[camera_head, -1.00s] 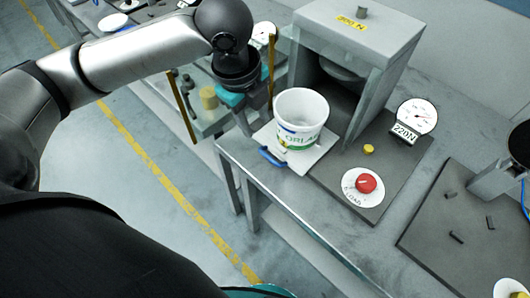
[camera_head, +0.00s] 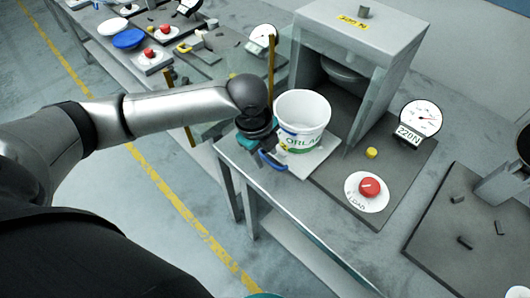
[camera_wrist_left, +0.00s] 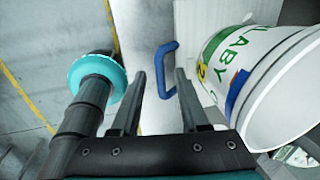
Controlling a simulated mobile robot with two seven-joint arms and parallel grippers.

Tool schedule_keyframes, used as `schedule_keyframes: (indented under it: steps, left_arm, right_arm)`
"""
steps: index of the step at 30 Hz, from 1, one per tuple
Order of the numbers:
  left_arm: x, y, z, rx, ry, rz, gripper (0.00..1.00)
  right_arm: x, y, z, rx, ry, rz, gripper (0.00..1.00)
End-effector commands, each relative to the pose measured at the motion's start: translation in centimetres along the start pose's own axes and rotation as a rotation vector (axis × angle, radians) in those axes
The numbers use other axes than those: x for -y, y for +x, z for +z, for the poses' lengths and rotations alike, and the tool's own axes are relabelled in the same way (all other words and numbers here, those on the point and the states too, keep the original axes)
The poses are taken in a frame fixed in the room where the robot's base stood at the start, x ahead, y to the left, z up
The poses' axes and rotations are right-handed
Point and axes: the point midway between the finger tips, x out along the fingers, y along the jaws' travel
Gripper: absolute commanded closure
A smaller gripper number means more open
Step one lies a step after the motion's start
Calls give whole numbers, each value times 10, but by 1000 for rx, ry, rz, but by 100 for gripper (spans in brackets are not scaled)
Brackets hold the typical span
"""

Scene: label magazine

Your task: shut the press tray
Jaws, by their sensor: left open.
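The press tray (camera_head: 318,157) is a pale plate pulled out in front of the grey press (camera_head: 385,35), with a blue handle (camera_head: 272,160) on its near edge. A white tub (camera_head: 302,112) with green lettering stands on the tray. My left gripper is at the handle's side of the tray, beside the tub; its fingers are mostly hidden behind the wrist in the head view. In the left wrist view my left gripper (camera_wrist_left: 160,80) is open, and the blue handle (camera_wrist_left: 167,70) shows between its two fingers. I cannot tell whether they touch it. My right gripper is not in view.
A red button (camera_head: 369,187) on a white disc, a yellow knob (camera_head: 371,153) and a 220N gauge (camera_head: 420,118) sit right of the tray. A yellow post (camera_head: 271,65) stands close behind my left wrist. The floor left of the bench is clear.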

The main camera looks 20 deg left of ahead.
Motion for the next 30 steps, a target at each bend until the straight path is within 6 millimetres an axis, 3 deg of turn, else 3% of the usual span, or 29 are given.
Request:
schedule_keyframes:
  steps: [4, 15, 30]
  left_arm:
    - [0, 0, 0, 0, 0, 0, 58]
    - [0, 0, 0, 0, 0, 1, 99]
    - [0, 0, 0, 0, 0, 1, 100]
  right_arm:
    - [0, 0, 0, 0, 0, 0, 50]
    - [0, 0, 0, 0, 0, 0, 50]
    - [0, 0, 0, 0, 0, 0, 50]
